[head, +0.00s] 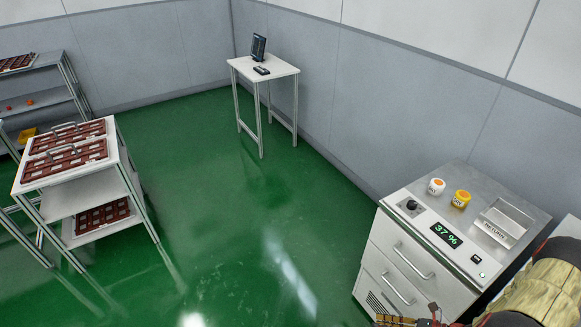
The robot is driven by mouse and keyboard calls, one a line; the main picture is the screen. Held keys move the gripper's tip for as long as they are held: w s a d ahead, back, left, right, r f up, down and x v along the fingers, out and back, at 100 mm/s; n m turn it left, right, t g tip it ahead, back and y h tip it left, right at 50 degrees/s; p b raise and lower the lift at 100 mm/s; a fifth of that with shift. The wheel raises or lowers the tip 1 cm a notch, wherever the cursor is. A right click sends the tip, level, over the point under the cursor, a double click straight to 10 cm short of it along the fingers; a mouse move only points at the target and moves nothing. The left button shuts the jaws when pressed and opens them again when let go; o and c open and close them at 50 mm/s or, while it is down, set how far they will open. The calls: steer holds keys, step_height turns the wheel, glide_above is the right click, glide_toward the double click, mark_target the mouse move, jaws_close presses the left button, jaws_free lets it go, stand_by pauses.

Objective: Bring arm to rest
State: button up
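My arm (545,292) shows at the bottom right corner, in front of the white cabinet. What looks like part of my gripper (408,321) shows at the bottom edge, cut off by the frame. Its fingers cannot be made out, so I cannot tell whether it is open or shut, or whether it holds anything.
A cart (133,187) carries reddish trays. A small table (276,70) stands behind. Green floor between is clear.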

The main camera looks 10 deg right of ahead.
steer(key=s+a+r+n+g+h, duration=0.2)
steer(key=a+r+n+g+h, duration=0.15)
steer(key=r+n, duration=0.95)
steer(key=s+a+r+n+g+h, duration=0.2)
steer(key=r+n+g+h, duration=0.3)
steer(key=r+n, duration=0.85)
steer(key=a+r+n+t+h, duration=0.1)
steer(key=a+r+n+t, duration=0.2)
steer(key=a+r, duration=0.3)
steer(key=s+a+r+n+t+h, duration=0.1)
steer(key=a+r, duration=0.5)
steer(key=r, duration=0.8)
steer(key=n+t+h, duration=0.1)
steer(key=n+t, duration=0.1)
steer(key=t, duration=0.1)
steer(key=shift+r, duration=0.2)
